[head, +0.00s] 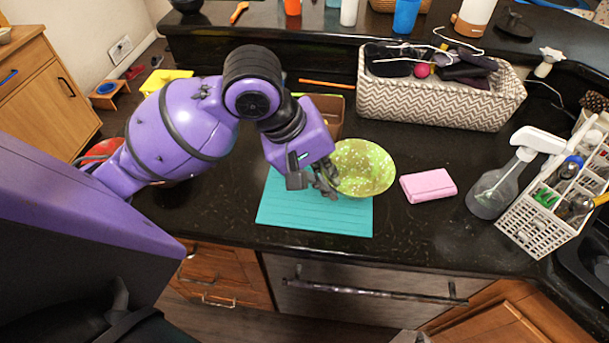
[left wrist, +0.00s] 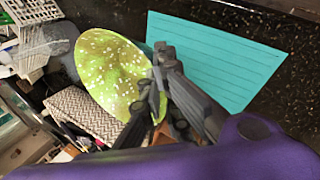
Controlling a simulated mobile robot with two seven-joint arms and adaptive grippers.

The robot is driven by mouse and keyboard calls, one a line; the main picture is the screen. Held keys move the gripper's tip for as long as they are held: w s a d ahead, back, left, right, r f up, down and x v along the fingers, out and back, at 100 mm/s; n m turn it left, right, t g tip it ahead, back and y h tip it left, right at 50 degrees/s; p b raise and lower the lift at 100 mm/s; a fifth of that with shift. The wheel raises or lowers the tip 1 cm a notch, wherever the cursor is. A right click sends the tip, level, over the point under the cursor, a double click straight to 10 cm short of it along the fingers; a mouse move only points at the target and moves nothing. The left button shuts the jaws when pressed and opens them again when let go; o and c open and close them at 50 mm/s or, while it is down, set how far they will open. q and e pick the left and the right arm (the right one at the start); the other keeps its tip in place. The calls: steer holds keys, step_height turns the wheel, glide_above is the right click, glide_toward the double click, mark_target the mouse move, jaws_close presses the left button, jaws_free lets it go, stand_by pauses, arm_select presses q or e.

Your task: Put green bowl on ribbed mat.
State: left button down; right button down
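The green bowl (head: 366,168), speckled with pale spots, is tilted with its inside facing the head camera. My left gripper (head: 326,180) has its fingers on the bowl's left rim and appears shut on it. In the left wrist view the fingers (left wrist: 158,85) pinch the edge of the bowl (left wrist: 112,70). The turquoise ribbed mat (head: 310,212) lies flat on the dark counter; it also shows in the left wrist view (left wrist: 225,65). The bowl overlaps the mat's upper right part in the head view; its height above the mat is unclear.
A pink sponge (head: 428,185) lies right of the bowl. A zigzag-patterned basket (head: 435,105) stands behind, and a brown box (head: 328,108) is behind the gripper. A spray bottle (head: 498,185) and white caddy (head: 545,215) stand at the right. The counter in front of the sponge is clear.

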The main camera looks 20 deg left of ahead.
arm_select(q)
steer(key=w+a+f, duration=0.1)
steer(key=a+f, duration=0.1)
steer(key=w+a+f, duration=0.1)
steer(key=a+f, duration=0.1)
steer(key=a, duration=0.1)
steer(key=w+a+f, duration=0.2)
steer(key=a+f, duration=0.1)
steer(key=shift+w+f, duration=0.1)
steer(key=shift+w+a+f, duration=0.1)
steer(key=shift+a+f, duration=0.1)
steer(key=f, duration=0.3)
steer(key=shift+w+a+f, duration=0.1)
steer(key=shift+a+f, duration=0.1)
steer(key=shift+f, duration=0.05)
arm_select(e)
steer(key=shift+w+r, duration=0.2)
steer(key=shift+w, duration=0.1)
arm_select(q)
steer(key=shift+f, duration=0.1)
steer(key=c, duration=2)
jaws_free()
